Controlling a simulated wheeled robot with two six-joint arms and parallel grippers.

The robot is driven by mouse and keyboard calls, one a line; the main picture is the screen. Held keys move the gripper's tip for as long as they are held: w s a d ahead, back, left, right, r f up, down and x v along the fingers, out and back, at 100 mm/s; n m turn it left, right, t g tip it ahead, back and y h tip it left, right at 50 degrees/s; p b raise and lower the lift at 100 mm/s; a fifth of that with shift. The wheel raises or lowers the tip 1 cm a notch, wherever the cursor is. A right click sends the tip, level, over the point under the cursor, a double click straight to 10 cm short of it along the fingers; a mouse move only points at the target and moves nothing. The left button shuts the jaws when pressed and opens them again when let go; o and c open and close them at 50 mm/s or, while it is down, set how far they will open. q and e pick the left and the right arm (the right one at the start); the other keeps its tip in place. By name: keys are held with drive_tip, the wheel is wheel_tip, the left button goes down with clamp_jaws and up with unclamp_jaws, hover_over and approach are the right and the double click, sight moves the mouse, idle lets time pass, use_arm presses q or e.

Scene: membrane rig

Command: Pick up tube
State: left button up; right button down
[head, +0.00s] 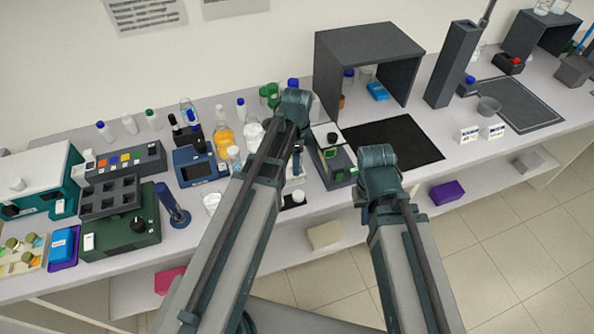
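I cannot make out for certain which item is the tube. Small vials with green and yellowish caps (22,243) lie in a pale tray at the far left of the bench. A dark grey block with several square wells (108,196) stands near them; its wells look empty.
Bottles, one with orange liquid (225,138), stand behind. A dark open-fronted box (368,62) and a black mat (395,142) lie right. The mat is bare.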

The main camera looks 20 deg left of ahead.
use_arm(q)
drive_tip(key=shift+c, duration=0.2)
clamp_jaws()
drive_tip(key=shift+r, duration=0.2)
wheel_tip(320, 180, up, 10)
drive_tip(key=p, duration=1)
drive_tip(key=shift+s+f, duration=0.1)
drive_tip(key=shift+f, duration=0.1)
